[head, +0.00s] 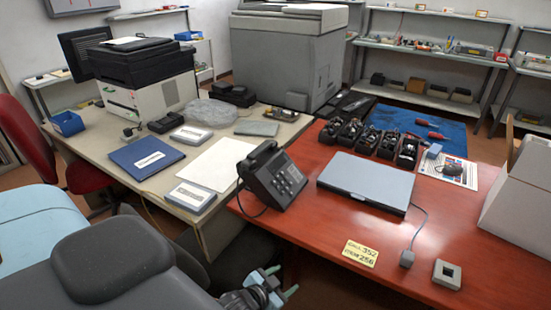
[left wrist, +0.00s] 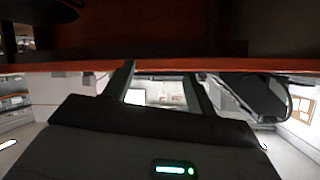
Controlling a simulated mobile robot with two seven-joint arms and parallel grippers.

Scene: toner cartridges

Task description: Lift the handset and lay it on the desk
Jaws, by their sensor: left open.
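The dark desk phone (head: 279,184) sits near the left edge of the red desk (head: 310,228). Its black handset (head: 257,158) rests in the cradle along the phone's left side, with a cord hanging down beside it. My left gripper (head: 284,281) is low at the bottom of the head view, below and in front of the desk's front edge, well apart from the phone. In the left wrist view its two fingers (left wrist: 158,72) stand apart with nothing between them, close to the red desk edge (left wrist: 150,66). My right gripper is not in view.
A closed grey laptop (head: 366,181) lies right of the phone. A yellow note (head: 360,253) and a small grey square box (head: 447,274) lie near the front edge. Several black cartridges (head: 365,139) stand behind. A beige desk (head: 222,165) adjoins at left; a dark chair (head: 112,258) stands in front.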

